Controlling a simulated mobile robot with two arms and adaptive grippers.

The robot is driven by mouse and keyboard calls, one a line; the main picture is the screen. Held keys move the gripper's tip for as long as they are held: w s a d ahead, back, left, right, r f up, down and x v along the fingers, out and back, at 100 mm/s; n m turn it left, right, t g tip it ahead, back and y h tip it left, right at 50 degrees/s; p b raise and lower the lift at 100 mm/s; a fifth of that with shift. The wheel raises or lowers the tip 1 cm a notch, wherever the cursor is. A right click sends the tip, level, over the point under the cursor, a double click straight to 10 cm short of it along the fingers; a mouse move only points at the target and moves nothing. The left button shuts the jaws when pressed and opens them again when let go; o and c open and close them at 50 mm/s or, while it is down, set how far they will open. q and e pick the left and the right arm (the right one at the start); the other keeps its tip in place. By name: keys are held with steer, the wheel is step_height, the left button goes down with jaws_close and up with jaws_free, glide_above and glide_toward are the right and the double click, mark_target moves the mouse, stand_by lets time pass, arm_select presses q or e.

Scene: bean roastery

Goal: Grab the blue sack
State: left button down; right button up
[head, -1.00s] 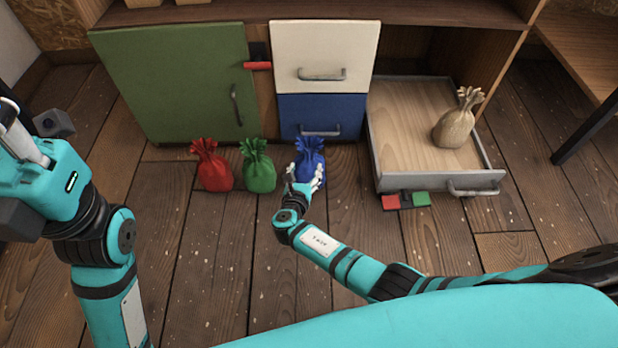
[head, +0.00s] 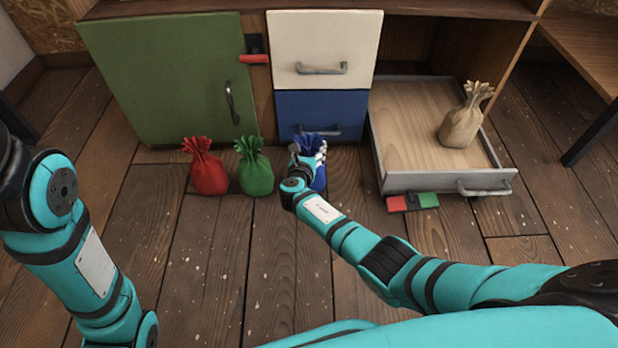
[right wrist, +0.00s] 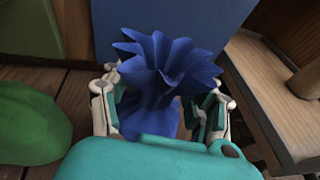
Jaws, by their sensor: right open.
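The blue sack (head: 318,178) stands upright on the floor in front of the blue drawer, mostly hidden behind my right gripper (head: 308,155) in the head view. In the right wrist view the blue sack (right wrist: 165,75) shows its ruffled top and neck. My right gripper (right wrist: 160,110) is open there, with one finger on each side of the sack's neck. I cannot tell whether the fingers touch it. My left arm is at the left of the head view, and its gripper is out of frame.
A green sack (head: 256,172) and a red sack (head: 207,172) stand left of the blue one. An open drawer (head: 410,180) at the right holds a tan sack (head: 462,125). Red and green pieces (head: 413,202) lie before it. A green door (head: 165,80) and blue drawer (head: 350,105) stand behind.

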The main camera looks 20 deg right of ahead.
steer(key=shift+c, duration=0.3)
jaws_close()
steer(key=shift+w+r, duration=0.15)
steer(key=shift+r, duration=0.05)
steer(key=shift+r, duration=0.1)
